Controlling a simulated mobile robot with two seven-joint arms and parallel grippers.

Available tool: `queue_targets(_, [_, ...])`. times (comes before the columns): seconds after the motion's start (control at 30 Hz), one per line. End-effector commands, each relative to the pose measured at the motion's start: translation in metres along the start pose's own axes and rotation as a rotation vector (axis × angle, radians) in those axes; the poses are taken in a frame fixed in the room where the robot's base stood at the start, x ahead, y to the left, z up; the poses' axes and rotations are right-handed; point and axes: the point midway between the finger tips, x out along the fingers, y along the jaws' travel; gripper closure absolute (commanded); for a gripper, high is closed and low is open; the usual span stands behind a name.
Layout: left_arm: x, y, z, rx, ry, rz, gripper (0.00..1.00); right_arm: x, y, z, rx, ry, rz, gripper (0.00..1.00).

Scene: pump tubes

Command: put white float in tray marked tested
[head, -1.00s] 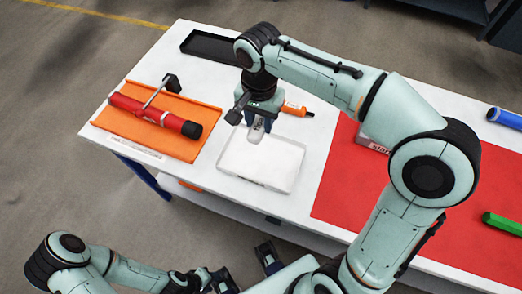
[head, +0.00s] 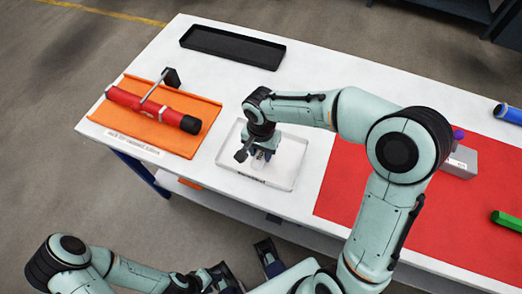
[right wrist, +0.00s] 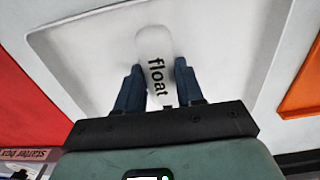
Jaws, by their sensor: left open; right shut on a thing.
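The white float (right wrist: 153,45), a pale rounded piece marked "float", is between the fingers of my right gripper (right wrist: 157,68) in the right wrist view. In the head view the float (head: 259,162) is low over the white tray (head: 225,150), inside its outline. I cannot tell if it touches the tray floor. My right gripper (head: 261,156) is shut on it, pointing down. A dark label on the tray's front edge is too small to read. My left gripper (head: 245,262) is open and empty, in front of the table.
An orange tray (head: 190,147) with a red cylinder (head: 150,108) lies left. An empty black tray (head: 230,47) is at the back. A red mat (head: 350,195) with a grey box (head: 461,162) and a green piece (head: 508,222) is right. A blue cylinder (head: 510,114) lies far right.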

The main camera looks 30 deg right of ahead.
Motion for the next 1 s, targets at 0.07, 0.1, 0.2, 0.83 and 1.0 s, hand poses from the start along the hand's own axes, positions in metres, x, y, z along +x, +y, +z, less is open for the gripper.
queue_targets(0.07, [0.000, 0.000, 0.000, 0.000, 0.001, 0.000, 0.57, 0.001, 0.000, 0.000, 0.000, 0.000, -0.001, 1.00])
queue_targets(0.1, [0.000, 0.000, 0.000, 0.000, 0.001, 0.000, 0.57, 0.001, 0.000, 0.000, 0.000, 0.000, -0.001, 1.00])
queue_targets(0.2, [0.000, 0.000, 0.000, 0.000, 0.001, 0.000, 0.57, 0.001, 0.000, 0.000, 0.000, -0.001, 0.000, 0.60])
queue_targets(0.83, [-0.004, 0.001, 0.002, 0.000, -0.004, -0.001, 0.57, -0.033, -0.001, -0.001, 0.000, 0.004, -0.005, 0.33])
queue_targets(1.0, [-0.009, 0.002, 0.004, -0.001, -0.011, -0.003, 0.57, -0.071, -0.001, -0.001, 0.000, 0.004, -0.006, 0.33])
